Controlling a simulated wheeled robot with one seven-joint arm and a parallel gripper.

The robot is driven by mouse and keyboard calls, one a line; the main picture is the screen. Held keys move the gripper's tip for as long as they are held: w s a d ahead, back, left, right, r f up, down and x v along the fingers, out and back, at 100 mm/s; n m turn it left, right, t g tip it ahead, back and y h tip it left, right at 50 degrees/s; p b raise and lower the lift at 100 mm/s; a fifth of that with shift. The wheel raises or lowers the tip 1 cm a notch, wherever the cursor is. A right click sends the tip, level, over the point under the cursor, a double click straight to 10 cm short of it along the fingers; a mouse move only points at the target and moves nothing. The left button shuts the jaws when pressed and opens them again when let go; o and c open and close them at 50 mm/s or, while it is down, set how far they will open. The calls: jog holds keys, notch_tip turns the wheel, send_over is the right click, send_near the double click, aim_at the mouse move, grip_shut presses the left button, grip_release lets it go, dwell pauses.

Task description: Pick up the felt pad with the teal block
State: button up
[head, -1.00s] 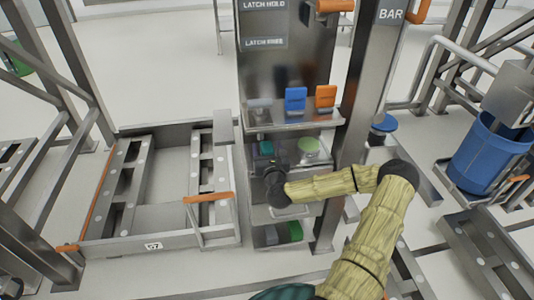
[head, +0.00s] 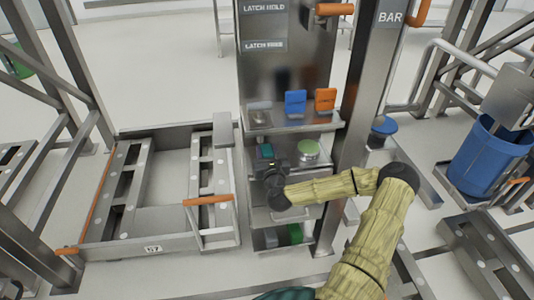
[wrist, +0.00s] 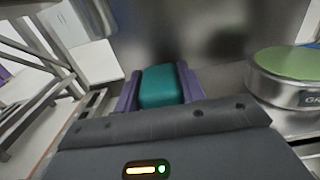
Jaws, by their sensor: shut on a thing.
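The teal block (head: 265,151) is on the middle shelf of the metal rack in the head view. In the wrist view the teal block (wrist: 160,86) sits between the two purple fingers of my gripper (wrist: 158,76), which is shut on it. My gripper also shows as a dark shape at the shelf in the head view (head: 268,162). The felt under the block is hidden by the gripper body, so I cannot tell whether the block is clear of the shelf.
A round green-topped metal tin (head: 308,149) stands right of the block; it is close at right in the wrist view (wrist: 288,75). A shelf with blue (head: 295,101) and orange (head: 325,100) pieces is above. A post (head: 352,130) stands at right, a grey bin (head: 160,245) at left.

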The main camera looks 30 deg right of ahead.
aim_at(267, 150)
jog(key=shift+r, duration=0.5)
notch_tip(267, 150, up, 2)
jog(key=shift+r+p, duration=0.25)
jog(key=shift+p, duration=0.55)
jog(key=p+v, duration=1)
jog(key=v, duration=0.8)
jog(key=shift+p, duration=0.3)
jog(key=shift+r, duration=0.1)
jog(key=w+a+n+y, duration=0.3)
jog(key=w+a+y, duration=0.2)
jog(key=w, duration=0.2)
jog(key=shift+a+f+t, duration=0.3)
jog(key=shift+a+f, duration=0.05)
jog(key=shift+w+d, duration=0.1)
jog(key=shift+w, duration=0.05)
